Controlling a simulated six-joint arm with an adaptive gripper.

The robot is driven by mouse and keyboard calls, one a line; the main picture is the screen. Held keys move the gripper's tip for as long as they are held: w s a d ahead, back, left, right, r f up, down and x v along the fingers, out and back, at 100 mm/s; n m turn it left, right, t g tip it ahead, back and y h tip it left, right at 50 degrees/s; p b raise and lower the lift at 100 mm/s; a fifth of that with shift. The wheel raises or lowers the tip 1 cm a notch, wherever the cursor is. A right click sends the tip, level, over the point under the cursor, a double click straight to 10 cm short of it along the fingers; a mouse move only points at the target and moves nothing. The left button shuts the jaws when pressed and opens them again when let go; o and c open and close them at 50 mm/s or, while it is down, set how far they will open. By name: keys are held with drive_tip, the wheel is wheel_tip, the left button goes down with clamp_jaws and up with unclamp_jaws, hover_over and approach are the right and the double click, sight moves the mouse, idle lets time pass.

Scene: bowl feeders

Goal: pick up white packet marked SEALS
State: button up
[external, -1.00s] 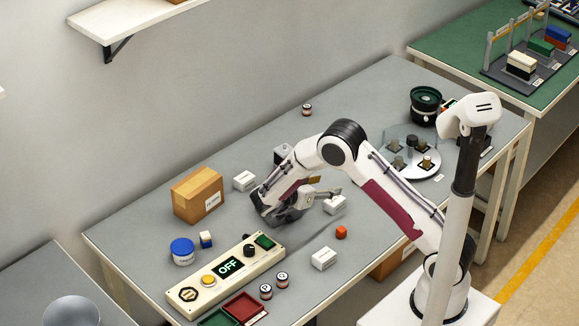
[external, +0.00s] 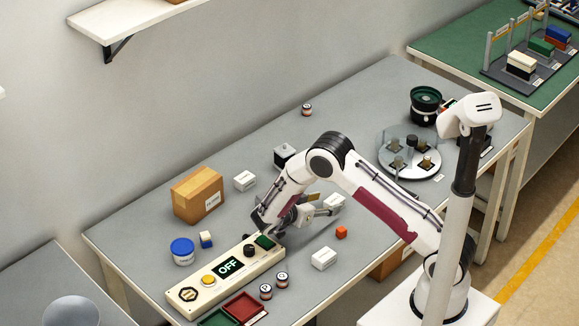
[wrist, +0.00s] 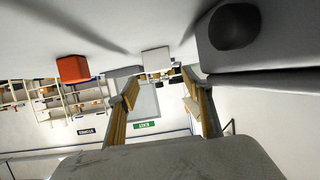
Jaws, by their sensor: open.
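Several small white packets lie on the grey bench; their print is too small to read, so I cannot tell which is marked SEALS. One packet (external: 335,201) is by my open gripper (external: 322,206), partly hidden by the fingers. A second (external: 245,181) is by the cardboard box, and a third (external: 324,259) is nearer the front edge. In the wrist view, a white block (wrist: 156,58) appears beyond and between the spread fingers of my gripper (wrist: 163,94). The fingers hold nothing.
A red-orange cube (external: 341,232) lies to the right of the gripper. The control panel (external: 215,284) reading OFF is close on its left. A cardboard box (external: 197,195) and a glass turntable (external: 409,160) stand farther off.

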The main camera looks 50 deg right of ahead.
sight(334, 199)
drive_tip(key=shift+x, duration=2.55)
drive_tip(key=c, duration=1.2)
